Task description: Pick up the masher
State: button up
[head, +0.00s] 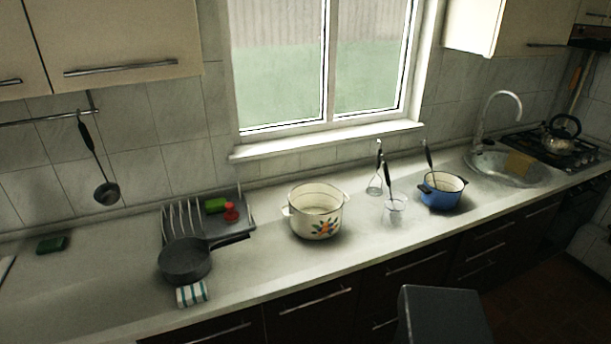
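Several black-handled utensils stand near the middle right of the counter in the head view. One has a looped wire lower part (375,185) and stands upright behind a clear glass; it looks most like the masher, but it is too small to be sure. A second utensil (389,178) leans in the clear glass (396,207). A third (429,157) stands in the blue enamel pot (443,194), its lower end hidden. My gripper does not show.
A flowered cream pot (316,221) stands left of the glass. Farther left are a dark pan (185,262), a dish rack (245,220) and a striped cloth (191,294). A sink (500,172) lies right. A window sill (325,141) juts out behind.

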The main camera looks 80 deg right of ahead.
aim_at(369, 191)
jog(key=u, duration=0.25)
jog(key=k, duration=2.9)
jog(key=z, duration=1.05)
jog(key=i, duration=0.95)
jog(key=z, duration=0.05)
